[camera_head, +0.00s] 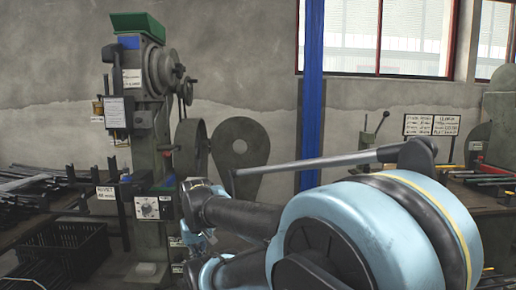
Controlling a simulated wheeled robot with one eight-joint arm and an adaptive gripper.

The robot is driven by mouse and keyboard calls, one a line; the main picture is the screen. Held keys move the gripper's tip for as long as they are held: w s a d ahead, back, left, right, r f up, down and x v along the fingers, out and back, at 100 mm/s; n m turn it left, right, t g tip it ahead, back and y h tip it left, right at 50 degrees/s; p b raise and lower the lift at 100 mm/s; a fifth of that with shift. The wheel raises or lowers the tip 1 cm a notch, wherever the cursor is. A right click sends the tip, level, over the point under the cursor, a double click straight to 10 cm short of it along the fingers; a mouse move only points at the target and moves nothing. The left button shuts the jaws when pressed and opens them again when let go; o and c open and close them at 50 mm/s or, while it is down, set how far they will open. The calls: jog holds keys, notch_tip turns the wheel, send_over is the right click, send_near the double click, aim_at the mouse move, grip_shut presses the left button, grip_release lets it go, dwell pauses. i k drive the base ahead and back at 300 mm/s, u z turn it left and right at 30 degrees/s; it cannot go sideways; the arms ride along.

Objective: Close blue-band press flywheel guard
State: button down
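The press (147,120) with blue patches on its head and lower column stands at the left, under a green top. A dark round flywheel (190,148) shows at its right side. A grey teardrop-shaped plate with a hole, which looks like the flywheel guard (243,128), stands to the right of the flywheel and leaves much of it exposed. Its hinge and lower end are hidden or unclear. My light blue and black arm fills the lower right and reaches left in front of the press base. I cannot make out my gripper's fingers.
A black crate (68,248) and dark bars (35,190) lie at the left. A blue post (313,80) stands behind. A bench (480,200) with tools is at the right.

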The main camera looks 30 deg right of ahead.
aim_at(231, 130)
jog(key=k, duration=0.5)
jog(key=z, duration=0.6)
jog(key=i, duration=0.85)
jog(key=z, duration=0.6)
jog(key=i, duration=1.1)
jog(key=u, duration=0.2)
